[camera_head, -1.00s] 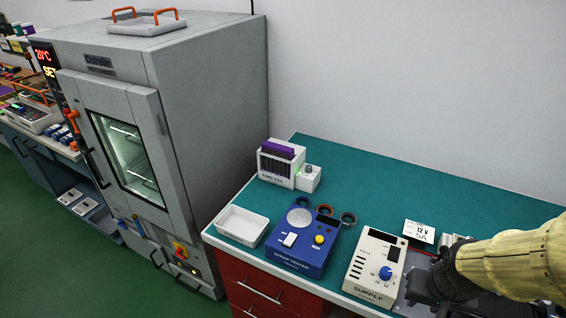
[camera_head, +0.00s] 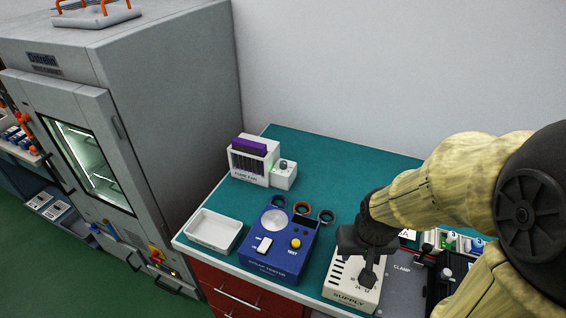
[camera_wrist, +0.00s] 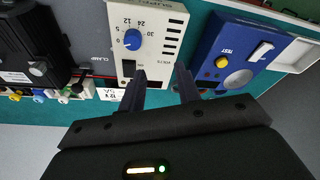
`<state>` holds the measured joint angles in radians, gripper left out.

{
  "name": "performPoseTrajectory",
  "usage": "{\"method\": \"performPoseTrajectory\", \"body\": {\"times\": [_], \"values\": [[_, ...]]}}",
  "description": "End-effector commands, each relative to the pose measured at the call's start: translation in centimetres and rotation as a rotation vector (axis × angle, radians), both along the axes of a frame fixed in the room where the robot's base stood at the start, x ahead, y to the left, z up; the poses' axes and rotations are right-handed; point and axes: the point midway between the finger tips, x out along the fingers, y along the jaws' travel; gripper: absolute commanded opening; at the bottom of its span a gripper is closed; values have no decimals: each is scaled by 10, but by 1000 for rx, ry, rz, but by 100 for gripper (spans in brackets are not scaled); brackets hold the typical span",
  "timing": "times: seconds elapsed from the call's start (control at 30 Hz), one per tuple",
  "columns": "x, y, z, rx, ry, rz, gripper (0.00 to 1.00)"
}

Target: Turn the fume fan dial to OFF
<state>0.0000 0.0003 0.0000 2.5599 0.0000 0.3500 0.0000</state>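The fume fan (camera_head: 250,163) is a white box with a purple top and dark slats, standing at the back left of the green bench. Its dial (camera_head: 284,166) is a small grey knob on the white block at its right side; I cannot read its setting. A small green light shows beside the slats. My gripper (camera_head: 367,272) is over the white supply unit, to the right of and nearer than the fan. In the wrist view my gripper (camera_wrist: 160,72) has its two fingers apart with nothing between them. The fan is not in the wrist view.
An empty white tray (camera_head: 214,230) sits at the bench's left edge. A tall grey oven (camera_head: 190,90) stands left. Bench behind the fan is clear.

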Motion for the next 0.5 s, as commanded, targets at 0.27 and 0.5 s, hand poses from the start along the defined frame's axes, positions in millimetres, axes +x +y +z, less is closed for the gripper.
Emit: {"method": "performPoseTrajectory", "body": {"times": [0.27,0.5], "values": [[10,1,-5,-8,-9,34,33],[66,16,-36,-9,-81,228,33]]}}
